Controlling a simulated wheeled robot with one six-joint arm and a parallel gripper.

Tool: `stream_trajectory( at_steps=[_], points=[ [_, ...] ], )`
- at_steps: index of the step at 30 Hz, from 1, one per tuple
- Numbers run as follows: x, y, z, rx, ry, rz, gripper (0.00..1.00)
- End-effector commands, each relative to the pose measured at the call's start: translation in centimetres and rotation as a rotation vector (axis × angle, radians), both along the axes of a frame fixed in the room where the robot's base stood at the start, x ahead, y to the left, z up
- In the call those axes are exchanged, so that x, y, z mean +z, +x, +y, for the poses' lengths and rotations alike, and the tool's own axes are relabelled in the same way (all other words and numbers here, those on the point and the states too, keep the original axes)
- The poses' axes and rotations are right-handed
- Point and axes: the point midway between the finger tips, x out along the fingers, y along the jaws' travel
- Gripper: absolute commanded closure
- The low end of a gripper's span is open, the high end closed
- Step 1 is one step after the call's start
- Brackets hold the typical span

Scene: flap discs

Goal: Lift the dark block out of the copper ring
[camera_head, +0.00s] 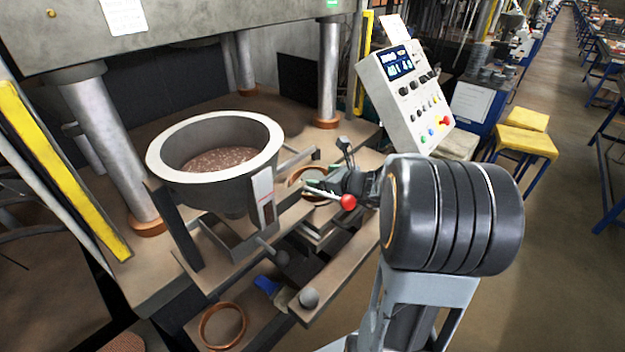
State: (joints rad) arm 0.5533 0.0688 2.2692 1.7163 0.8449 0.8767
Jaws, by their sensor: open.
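A copper ring (292,180) lies on the brown press table, just left of my gripper and partly hidden by it. A second copper ring (204,324) lies on the lower plate at the front left; no dark block shows in it. My gripper (329,176) reaches left from my arm, beside and above the first ring. It is open, and I see nothing held. I cannot clearly make out the dark block; my gripper and its small dark parts cover part of the first ring.
A large grey bowl (262,160) of brown grains stands left of my gripper. A lever with a red knob (348,202) is close below it. A control box (405,100) stands behind. Steel columns (329,70) and rails with round knobs (309,298) crowd the table.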

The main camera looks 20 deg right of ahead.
Motion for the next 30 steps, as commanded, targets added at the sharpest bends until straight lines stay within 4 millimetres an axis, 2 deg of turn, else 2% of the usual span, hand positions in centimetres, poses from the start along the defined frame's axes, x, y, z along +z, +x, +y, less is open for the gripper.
stream_trajectory(
  at_steps=[6, 16, 30],
  points=[
    [-0.8, 2.1, 0.9, 0.002, 0.000, 0.001, 0.18],
    [-1.0, 2.5, 1.0, 0.000, -0.001, 0.000, 0.18],
    [-1.0, 2.5, 1.0, 0.000, -0.001, 0.000, 0.63]
  ],
)
